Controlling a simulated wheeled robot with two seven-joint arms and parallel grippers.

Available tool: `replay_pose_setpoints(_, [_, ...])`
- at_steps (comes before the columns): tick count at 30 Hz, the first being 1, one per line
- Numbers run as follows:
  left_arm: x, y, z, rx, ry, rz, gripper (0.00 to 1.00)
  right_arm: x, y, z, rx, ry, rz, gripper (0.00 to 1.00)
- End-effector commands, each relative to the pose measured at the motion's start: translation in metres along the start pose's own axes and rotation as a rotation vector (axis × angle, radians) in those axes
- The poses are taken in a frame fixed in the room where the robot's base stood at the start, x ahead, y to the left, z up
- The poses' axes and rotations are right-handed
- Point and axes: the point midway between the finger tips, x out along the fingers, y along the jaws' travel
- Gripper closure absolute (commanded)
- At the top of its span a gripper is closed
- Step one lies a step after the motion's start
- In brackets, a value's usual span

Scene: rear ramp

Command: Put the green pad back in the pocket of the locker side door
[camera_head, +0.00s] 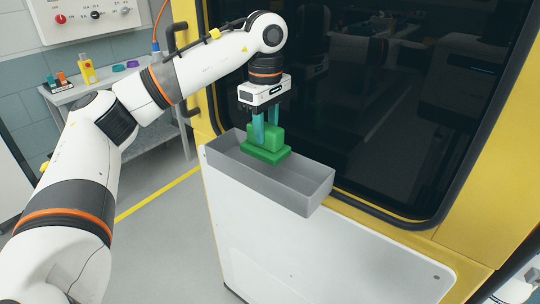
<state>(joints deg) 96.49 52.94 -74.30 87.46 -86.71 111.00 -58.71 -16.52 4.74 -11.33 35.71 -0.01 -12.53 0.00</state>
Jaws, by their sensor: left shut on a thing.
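The green pad (265,154) is a block with a wider flat base and a narrower raised part. My left gripper (265,137) points down and is shut on the raised part. The pad is at the grey pocket (308,186), an open-topped tray on the white locker side door (290,254). The pad's base overlaps the pocket's opening, left of its middle. I cannot tell whether it touches the pocket floor. The rest of the pocket is empty. My right gripper is not in view.
A yellow-framed dark window (380,120) stands right behind the pocket. A black handle (182,50) is on the frame at left. A side table (105,88) with a yellow bottle (87,71) and small coloured items stands at back left.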

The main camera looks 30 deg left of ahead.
Motion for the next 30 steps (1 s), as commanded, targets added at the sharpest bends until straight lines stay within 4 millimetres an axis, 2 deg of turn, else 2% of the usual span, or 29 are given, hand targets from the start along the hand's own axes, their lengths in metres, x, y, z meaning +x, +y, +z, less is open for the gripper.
replay_pose_setpoints(3, [0.017, 0.001, 0.0, 0.0, 0.0, 0.002, 0.84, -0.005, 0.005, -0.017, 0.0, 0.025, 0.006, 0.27])
replay_pose_setpoints(6, [0.025, 0.0, 0.0, 0.001, -0.001, 0.0, 0.84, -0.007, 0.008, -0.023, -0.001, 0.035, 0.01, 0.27])
replay_pose_setpoints(14, [0.059, 0.001, 0.0, 0.001, 0.0, 0.001, 0.84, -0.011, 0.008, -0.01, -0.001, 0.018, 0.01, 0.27])
replay_pose_setpoints(18, [0.063, 0.0, 0.0, 0.001, 0.0, -0.001, 0.84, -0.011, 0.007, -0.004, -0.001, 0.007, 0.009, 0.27])
replay_pose_setpoints(26, [0.066, 0.0, 0.0, 0.001, 0.0, -0.001, 0.84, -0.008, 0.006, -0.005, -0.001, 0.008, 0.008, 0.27])
replay_pose_setpoints(27, [0.065, 0.0, 0.0, 0.001, 0.0, -0.001, 0.59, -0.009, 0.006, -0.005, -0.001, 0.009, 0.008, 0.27])
replay_pose_setpoints(30, [0.065, 0.0, 0.0, 0.001, 0.0, -0.001, 0.44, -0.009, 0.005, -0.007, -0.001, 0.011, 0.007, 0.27])
